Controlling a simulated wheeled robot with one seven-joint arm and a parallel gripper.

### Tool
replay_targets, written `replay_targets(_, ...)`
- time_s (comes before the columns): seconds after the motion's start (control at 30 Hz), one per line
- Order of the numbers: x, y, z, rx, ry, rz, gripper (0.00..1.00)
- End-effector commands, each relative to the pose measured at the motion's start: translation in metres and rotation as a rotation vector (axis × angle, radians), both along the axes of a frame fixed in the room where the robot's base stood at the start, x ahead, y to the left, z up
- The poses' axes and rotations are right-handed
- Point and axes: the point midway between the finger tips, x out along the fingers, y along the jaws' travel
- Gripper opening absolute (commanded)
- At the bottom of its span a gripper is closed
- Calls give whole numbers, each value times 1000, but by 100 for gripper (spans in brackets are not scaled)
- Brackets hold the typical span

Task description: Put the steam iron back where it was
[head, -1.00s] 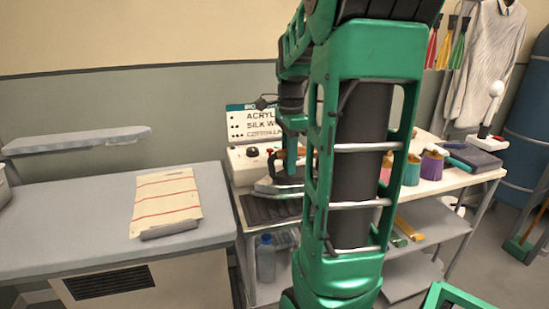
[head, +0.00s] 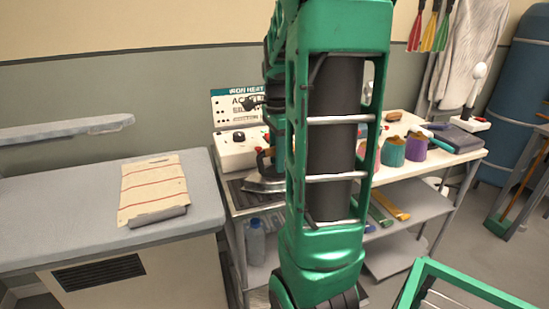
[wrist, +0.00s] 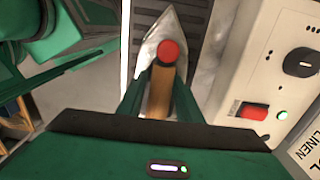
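The steam iron (head: 262,185) has a pale metal soleplate, a wooden handle and a red knob. In the head view it is at the dark ribbed rest (head: 238,197) on the left of the cart, partly hidden by my arm. In the wrist view the iron (wrist: 160,50) points its tip upward over the rest. My gripper (wrist: 161,92) has a green finger on each side of the handle, close against it, and looks shut on it. Whether the soleplate touches the rest is hard to tell. My gripper is mostly hidden behind my arm in the head view.
The control box (head: 237,150) with dial and red switch stands close behind the rest, below a heat sign (head: 232,100). Colored pots (head: 393,151) stand on the cart's right. An ironing table (head: 60,205) with a striped cloth (head: 152,190) is at left.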

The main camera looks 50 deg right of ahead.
Motion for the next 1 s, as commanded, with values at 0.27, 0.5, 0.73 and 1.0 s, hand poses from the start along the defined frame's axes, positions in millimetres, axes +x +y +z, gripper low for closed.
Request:
replay_targets(0.27,0,0,0,0,0,0,40)
replay_targets(0.5,1,-1,16,-2,-3,1,40)
replay_targets(0.73,2,-1,61,-3,-5,1,40)
replay_targets(1.0,3,-2,106,-2,-2,0,40)
